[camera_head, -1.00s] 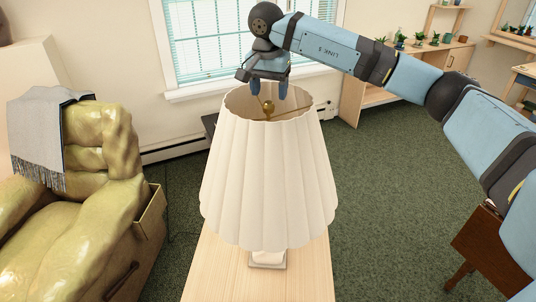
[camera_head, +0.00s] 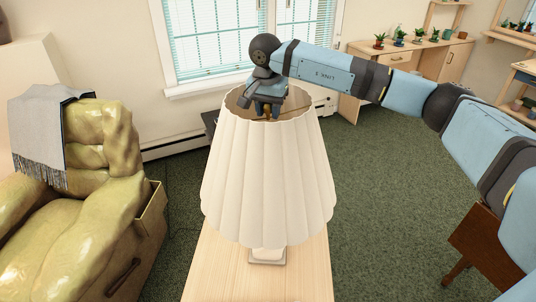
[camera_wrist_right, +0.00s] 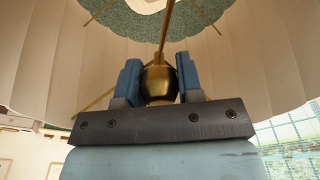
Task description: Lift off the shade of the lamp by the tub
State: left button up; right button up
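The lamp has a pleated cream shade (camera_head: 268,180) in the middle of the head view, upright over a pale base (camera_head: 267,256) on a light wooden top. The shade's inside shows in the right wrist view (camera_wrist_right: 250,65), with thin brass spokes meeting at the centre. My right gripper (camera_head: 267,112) reaches into the open top of the shade from above. In the wrist view my right gripper's two blue fingers (camera_wrist_right: 160,82) stand on either side of the round brass finial (camera_wrist_right: 158,84) and appear to touch it. My left gripper is not in view. I cannot make out a tub.
A glossy olive seat (camera_head: 75,225) with a grey fringed cloth (camera_head: 45,135) is at left. Behind are a window (camera_head: 200,45) and a wooden cabinet with potted plants (camera_head: 455,55). A dark wooden piece (camera_head: 485,245) is at right. Green carpet lies open right of the lamp.

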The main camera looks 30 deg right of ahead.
grip_shut()
notch_tip(320, 180, up, 20)
jog(key=b, duration=0.1)
jog(key=shift+b, duration=0.3)
dwell(0.3)
